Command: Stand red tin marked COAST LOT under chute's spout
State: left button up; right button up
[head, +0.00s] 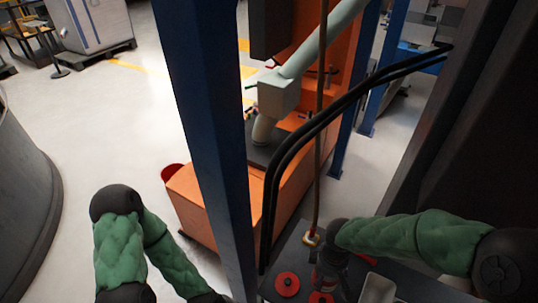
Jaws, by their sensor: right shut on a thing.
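My right gripper (327,279) points down over a dark bench at the bottom right. It is shut on what looks like a red tin, mostly hidden by the fingers; no marking is readable. Two more red round tops show on the bench, one left of the gripper (287,284) and one below it (321,298), cut by the frame edge. The pale green chute (313,48) slopes down left to a box, and its spout (263,131) ends over a dark plate (259,155). My left arm reaches to the bottom edge, where its dark end (210,298) is barely visible.
A blue post (210,130) stands between my arms. Black hoses (335,108) arch across the right side. A rope (319,150) hangs to a brass-coloured end (311,239) beside my right gripper. A grey metal tray (378,288) stands right of it. The orange housing (196,205) lies behind the post.

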aim_at(322, 290)
jog(key=w+m, duration=0.9)
jog(key=w, duration=0.2)
jog(key=shift+d+f, duration=0.35)
jog(key=shift+f, duration=0.05)
jog(key=shift+s, duration=0.1)
